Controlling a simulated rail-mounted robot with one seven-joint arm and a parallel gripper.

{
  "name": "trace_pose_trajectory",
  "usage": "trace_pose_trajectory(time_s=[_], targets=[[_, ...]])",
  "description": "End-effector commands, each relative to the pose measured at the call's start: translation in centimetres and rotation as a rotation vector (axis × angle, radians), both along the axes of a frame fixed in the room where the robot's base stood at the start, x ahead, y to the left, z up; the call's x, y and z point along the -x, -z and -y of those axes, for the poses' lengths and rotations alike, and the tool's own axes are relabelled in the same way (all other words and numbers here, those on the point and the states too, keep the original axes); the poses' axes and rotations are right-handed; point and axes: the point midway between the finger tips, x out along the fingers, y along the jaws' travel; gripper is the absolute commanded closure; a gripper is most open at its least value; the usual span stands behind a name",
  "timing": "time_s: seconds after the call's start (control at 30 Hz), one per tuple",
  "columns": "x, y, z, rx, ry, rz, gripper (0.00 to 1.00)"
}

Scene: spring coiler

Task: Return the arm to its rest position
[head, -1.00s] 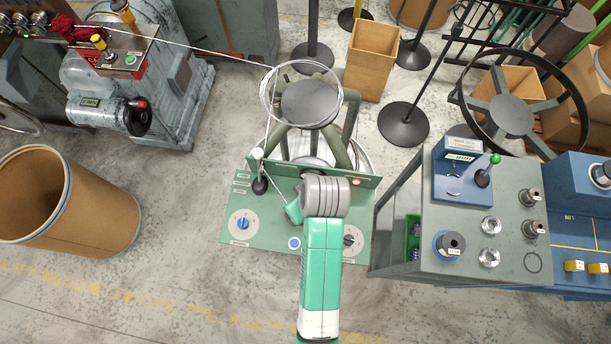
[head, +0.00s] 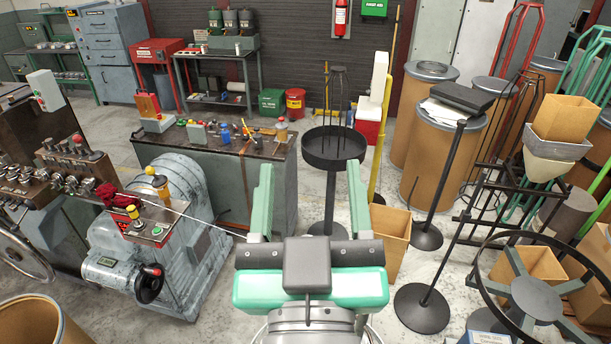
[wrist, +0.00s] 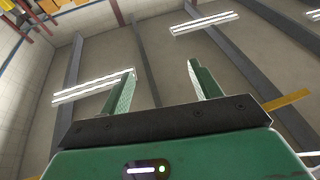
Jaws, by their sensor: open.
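My gripper (head: 308,200) stands upright in the lower middle of the head view, with its two green fingers spread wide apart. Nothing is between them. In the wrist view my gripper (wrist: 163,88) also shows open and empty, with the ceiling beams and strip lights behind it. The fingers touch nothing in either view. My arm below the wrist is mostly out of sight under the gripper.
A grey coiling machine (head: 165,240) with a control box stands at left. A workbench (head: 215,180) with tools is behind. A round black tray stand (head: 334,150) and a cardboard bin (head: 392,238) stand beyond my gripper. Black stands and a wheel-shaped reel (head: 535,295) crowd the right.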

Motion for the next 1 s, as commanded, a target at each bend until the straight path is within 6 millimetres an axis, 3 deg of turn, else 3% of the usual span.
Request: trace_pose_trajectory(time_s=[0.03, 0.1, 0.2, 0.53, 0.8, 1.0], targets=[[1.8, -2.6, -0.2, -0.021, -0.009, 0.089, 0.37], [3.9, -5.2, -0.3, -0.047, -0.021, 0.184, 0.37], [5.4, -6.9, -0.4, -0.064, -0.031, 0.250, 0.37], [5.6, -7.8, -0.4, -0.066, -0.033, 0.256, 0.37], [5.5, -15.8, -0.6, -0.086, -0.049, 0.253, 0.37], [5.5, -15.2, -0.6, -0.089, -0.052, 0.251, 0.37]])
